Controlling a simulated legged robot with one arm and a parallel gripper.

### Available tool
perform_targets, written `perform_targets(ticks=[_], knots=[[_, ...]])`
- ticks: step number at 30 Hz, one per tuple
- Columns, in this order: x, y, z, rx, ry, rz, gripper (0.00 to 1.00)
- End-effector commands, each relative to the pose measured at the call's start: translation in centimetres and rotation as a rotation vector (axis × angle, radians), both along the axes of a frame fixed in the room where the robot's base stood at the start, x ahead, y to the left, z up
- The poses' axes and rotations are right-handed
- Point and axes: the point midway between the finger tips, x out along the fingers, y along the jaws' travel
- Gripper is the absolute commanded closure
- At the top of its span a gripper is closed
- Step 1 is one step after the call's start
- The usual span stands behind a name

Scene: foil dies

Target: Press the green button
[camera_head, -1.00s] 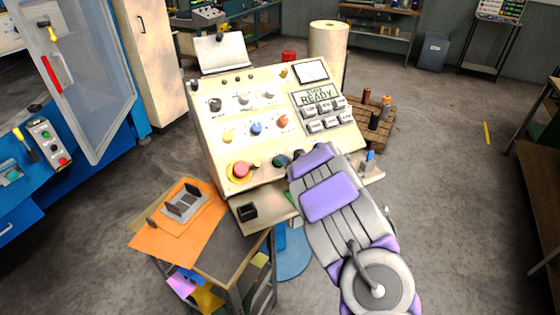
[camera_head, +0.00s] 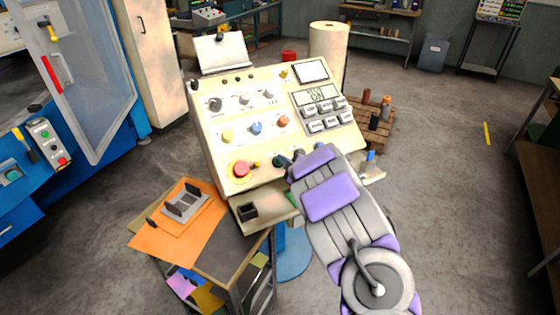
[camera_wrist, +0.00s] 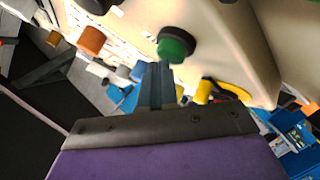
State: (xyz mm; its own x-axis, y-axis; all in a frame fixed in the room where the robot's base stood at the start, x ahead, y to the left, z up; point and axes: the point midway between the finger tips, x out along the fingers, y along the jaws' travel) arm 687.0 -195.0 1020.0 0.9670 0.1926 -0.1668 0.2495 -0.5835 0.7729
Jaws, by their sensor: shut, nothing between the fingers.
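The green button (camera_head: 279,161) is low on the sloped cream control panel (camera_head: 210,133), right of a red mushroom button (camera_head: 241,169). In the wrist view the round dark-green button (camera_wrist: 175,44) stands out from the panel face. My gripper (camera_wrist: 156,70) is shut and empty, its dark fingertips just below the green button. I cannot tell whether they touch it. In the head view my gripper (camera_head: 286,158) is partly hidden by my grey and purple arm, close to the button's right side. The panel display (camera_head: 316,95) shows text too small to read.
Blue (camera_head: 256,128), orange (camera_head: 282,121) and yellow (camera_head: 228,136) knobs sit above on the panel. A small cart (camera_head: 240,248) with orange sheets stands at front left. A wooden pallet (camera_head: 380,136) is behind my arm.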

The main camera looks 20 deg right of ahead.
Motion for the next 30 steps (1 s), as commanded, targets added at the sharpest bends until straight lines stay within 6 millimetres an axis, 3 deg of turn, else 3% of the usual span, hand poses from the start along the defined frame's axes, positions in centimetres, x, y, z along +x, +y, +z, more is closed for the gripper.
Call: perform_targets(ticks=[30], knots=[[-1.1, 0.3, 1.4, 0.001, 0.002, 0.0, 1.0]])
